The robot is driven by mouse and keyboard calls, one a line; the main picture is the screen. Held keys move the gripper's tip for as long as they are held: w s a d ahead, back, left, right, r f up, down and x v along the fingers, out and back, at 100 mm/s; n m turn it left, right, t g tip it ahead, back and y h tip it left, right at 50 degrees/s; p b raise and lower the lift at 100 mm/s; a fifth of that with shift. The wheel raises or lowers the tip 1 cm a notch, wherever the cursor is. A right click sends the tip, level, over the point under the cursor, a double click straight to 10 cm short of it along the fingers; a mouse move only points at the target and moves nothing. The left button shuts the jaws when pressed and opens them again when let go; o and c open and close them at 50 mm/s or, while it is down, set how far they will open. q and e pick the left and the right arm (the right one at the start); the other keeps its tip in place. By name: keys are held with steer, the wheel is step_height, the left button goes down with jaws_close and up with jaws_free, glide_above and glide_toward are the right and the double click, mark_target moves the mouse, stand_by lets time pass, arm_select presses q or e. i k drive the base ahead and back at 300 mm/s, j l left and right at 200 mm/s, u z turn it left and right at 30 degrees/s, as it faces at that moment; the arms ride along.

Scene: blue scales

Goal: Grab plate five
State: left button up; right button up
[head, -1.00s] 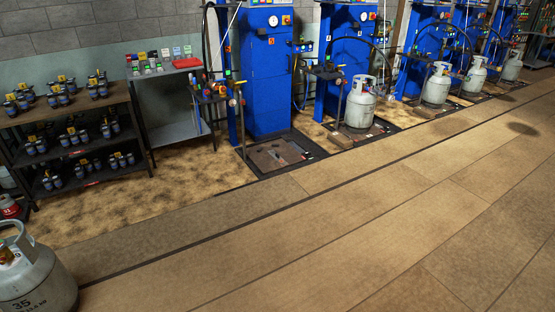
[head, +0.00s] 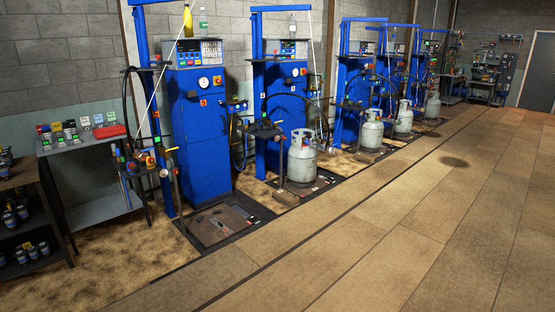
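I cannot make out a plate marked five in the head view. Small upright coloured plates or cards (head: 98,118) stand at the back of the metal side table (head: 98,210) at the left. Their markings are too small to read. Several small dark items with coloured tops (head: 60,137) are in front and to the left of them. The first blue scale (head: 197,130) has a bare floor platform (head: 222,224). Neither of my grippers is in view.
A grey gas cylinder (head: 302,160) stands on the second scale's platform, with more cylinders (head: 372,134) farther along the row. A dark shelf (head: 30,185) holds small cans at the far left. The floor (head: 400,230) in front and to the right is clear.

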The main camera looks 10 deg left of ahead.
mark_target(215, 221)
steer(key=i+u, duration=0.25)
steer(key=i, duration=2.05)
steer(key=i+u, duration=0.1)
steer(key=i, duration=0.45)
steer(key=i+l+u, duration=0.15)
steer(key=i, duration=0.4)
steer(key=i+l+u, duration=0.1)
steer(key=i, duration=0.45)
steer(key=i+l+u, duration=0.15)
steer(key=i, duration=0.4)
